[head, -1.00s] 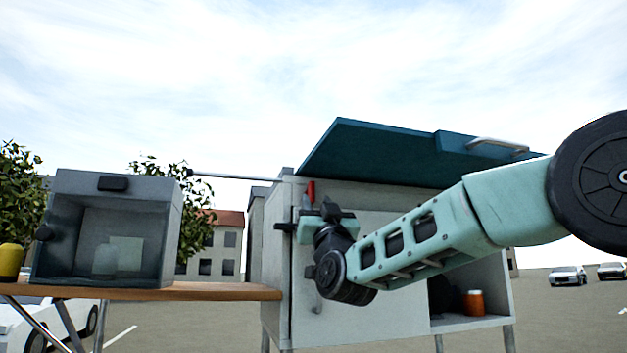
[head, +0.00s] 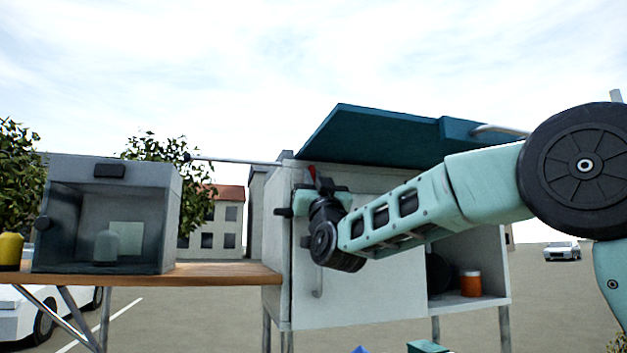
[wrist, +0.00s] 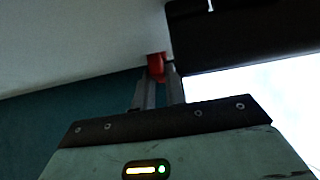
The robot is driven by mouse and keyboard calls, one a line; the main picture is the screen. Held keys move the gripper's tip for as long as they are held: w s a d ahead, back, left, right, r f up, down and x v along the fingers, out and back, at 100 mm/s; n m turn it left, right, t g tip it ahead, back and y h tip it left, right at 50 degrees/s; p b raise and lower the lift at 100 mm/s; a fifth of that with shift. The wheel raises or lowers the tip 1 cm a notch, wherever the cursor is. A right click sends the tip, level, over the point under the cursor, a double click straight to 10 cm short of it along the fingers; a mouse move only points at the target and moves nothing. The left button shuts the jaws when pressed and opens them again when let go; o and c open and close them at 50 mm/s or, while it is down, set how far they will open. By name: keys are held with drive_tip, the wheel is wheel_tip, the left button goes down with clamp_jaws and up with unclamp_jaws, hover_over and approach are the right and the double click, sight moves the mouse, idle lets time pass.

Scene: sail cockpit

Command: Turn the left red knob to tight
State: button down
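A red knob (head: 312,173) shows as a small narrow piece at the upper left of the pale cabinet's front, just under the raised teal lid. My gripper (head: 318,188) is at it, and its dark wrist hides most of the contact. In the wrist view the red knob (wrist: 156,66) sits at the tips of my gripper's two fingers (wrist: 159,82). The fingers are close together, one on each side of its lower part, and appear shut on it. No tight or loose marking is readable.
The teal lid (head: 390,135) stands open above the cabinet (head: 385,290). An orange jar (head: 470,284) is on its right shelf. A wooden side table (head: 225,274) at left bears a clear-fronted box (head: 108,170) and a yellow container (head: 11,250). A thin rod (head: 235,161) juts left.

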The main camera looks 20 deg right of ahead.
drive_tip(key=shift+f+m+h+b, duration=0.1)
drive_tip(key=shift+m+h+b, duration=0.45)
drive_tip(key=shift+m+h, duration=0.15)
drive_tip(key=m+g+h, duration=0.4)
drive_tip(key=m, duration=0.4)
drive_tip(key=m+g+h, duration=0.4)
drive_tip(key=m+g, duration=0.1)
drive_tip(key=m, duration=0.3)
drive_tip(key=a+r+m+g+h+p, duration=0.1)
drive_tip(key=m+g+h, duration=0.3)
drive_tip(key=m, duration=0.4)
drive_tip(key=shift+r, duration=0.1)
drive_tip(key=shift+m+g, duration=0.3)
